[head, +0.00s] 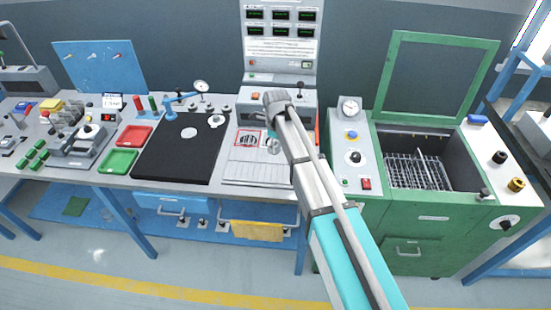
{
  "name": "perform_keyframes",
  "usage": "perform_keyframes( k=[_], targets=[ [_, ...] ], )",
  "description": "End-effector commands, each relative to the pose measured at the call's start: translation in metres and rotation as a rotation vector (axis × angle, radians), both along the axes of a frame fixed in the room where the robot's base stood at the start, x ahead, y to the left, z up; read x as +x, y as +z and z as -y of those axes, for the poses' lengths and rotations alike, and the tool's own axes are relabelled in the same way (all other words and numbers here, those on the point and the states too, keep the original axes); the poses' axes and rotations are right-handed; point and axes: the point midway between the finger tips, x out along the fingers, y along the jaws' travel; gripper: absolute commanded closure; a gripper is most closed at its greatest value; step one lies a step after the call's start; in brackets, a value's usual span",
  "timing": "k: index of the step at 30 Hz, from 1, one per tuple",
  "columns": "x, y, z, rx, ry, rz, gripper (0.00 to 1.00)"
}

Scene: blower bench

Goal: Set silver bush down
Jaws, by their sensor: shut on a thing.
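My arm reaches up from the bottom right, over the bench, to a dark rounded joint in front of the grey machine (254,97). I cannot identify the silver bush for certain. A small round silver part (273,147) shows just left of the arm, above the pale board (245,168); whether it is the bush, a fixture or part of my arm is unclear. Left of it on the board is a red-bordered square (247,138) with dark marks.
The black mat (180,157) lies left of the board, with a blue stand at its back. Red (135,136) and green (118,161) trays lie further left. The green cabinet (430,215), lid raised over a rack, stands right. The mat is mostly clear.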

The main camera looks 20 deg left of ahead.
Motion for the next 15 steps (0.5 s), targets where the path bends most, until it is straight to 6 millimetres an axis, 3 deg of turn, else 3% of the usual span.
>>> perform_keyframes(
  k=[1,6,15],
  targets=[
    [0.004,-0.010,-0.004,0.000,0.000,0.000,0.98],
    [0.010,-0.019,-0.011,0.000,0.000,0.000,0.98],
    [0.011,-0.021,-0.013,0.000,0.000,0.000,0.98]
  ],
)
